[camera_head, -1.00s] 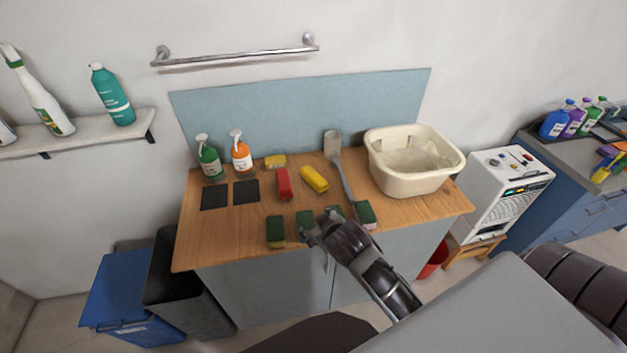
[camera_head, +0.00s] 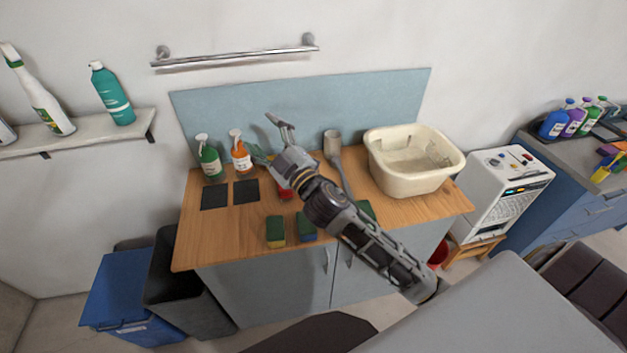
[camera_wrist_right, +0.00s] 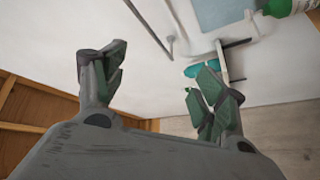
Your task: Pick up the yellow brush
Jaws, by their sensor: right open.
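The yellow brush is hidden in the head view, behind my right gripper and wrist. My right gripper (camera_head: 264,136) is open and empty, its fingers reaching up and left in front of the blue wall panel. A bit of the red brush (camera_head: 285,193) shows below the gripper. In the right wrist view the open fingers (camera_wrist_right: 155,78) have nothing between them but pale wall, and no brush shows there. My left gripper is not in view.
The wooden counter (camera_head: 230,235) holds a green spray bottle (camera_head: 210,160), an orange one (camera_head: 240,152), dark pads (camera_head: 246,192), sponges (camera_head: 276,231), a grey long-handled brush (camera_head: 333,143) and a cream basin (camera_head: 405,185). A metal rail (camera_head: 235,57) is above.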

